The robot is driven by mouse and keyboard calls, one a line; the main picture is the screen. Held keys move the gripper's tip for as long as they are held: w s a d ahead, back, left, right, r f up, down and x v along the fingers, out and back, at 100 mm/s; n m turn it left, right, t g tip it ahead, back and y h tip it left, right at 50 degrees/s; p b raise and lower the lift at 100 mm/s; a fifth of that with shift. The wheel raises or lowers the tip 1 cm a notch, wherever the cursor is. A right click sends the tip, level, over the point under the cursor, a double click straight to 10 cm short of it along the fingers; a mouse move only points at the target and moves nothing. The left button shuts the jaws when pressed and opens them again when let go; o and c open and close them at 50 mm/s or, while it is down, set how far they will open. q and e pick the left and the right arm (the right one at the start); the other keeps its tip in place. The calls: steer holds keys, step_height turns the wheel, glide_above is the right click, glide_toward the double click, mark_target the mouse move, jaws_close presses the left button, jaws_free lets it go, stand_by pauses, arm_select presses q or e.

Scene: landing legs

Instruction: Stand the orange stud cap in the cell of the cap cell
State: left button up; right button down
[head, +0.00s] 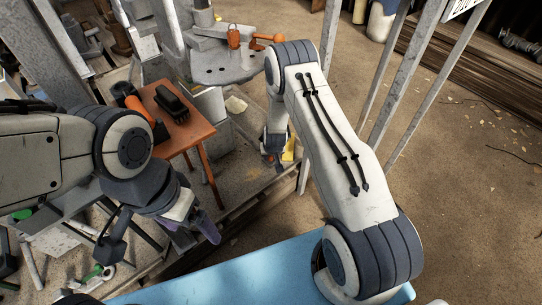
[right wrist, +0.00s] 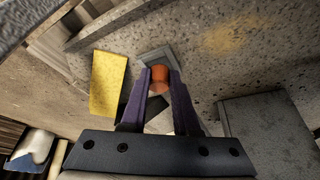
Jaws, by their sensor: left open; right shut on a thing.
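The orange stud cap (right wrist: 159,80) is between the purple fingertips of my right gripper (right wrist: 160,88), which is shut on it. A small grey square piece (right wrist: 153,53), possibly the cap cell, shows just beyond the cap in the right wrist view. The cap overlaps its near part, so I cannot tell whether they touch. My left gripper (head: 205,230) is open, low at the left, away from the cap.
A yellow block (right wrist: 107,82) stands left of the cap, on a speckled grey surface (right wrist: 200,50). A grey slab (right wrist: 268,135) lies to the right. In the head view are a small wooden table (head: 192,132) with dark tools and a blue surface (head: 265,270) in front.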

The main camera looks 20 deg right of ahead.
arm_select(q)
steer(key=shift+r, duration=0.15)
steer(key=shift+f, duration=0.3)
stand_by(0.6)
steer(key=shift+r, duration=0.15)
steer(key=shift+r+p, duration=0.4)
steer(key=shift+p, duration=0.05)
steer(key=shift+r, duration=0.2)
stand_by(2.4)
steer(key=shift+r+p, duration=0.3)
steer(key=shift+p, duration=0.2)
steer(key=shift+r, duration=0.1)
stand_by(2.3)
steer(key=shift+r+p, duration=0.4)
steer(key=shift+p, duration=0.1)
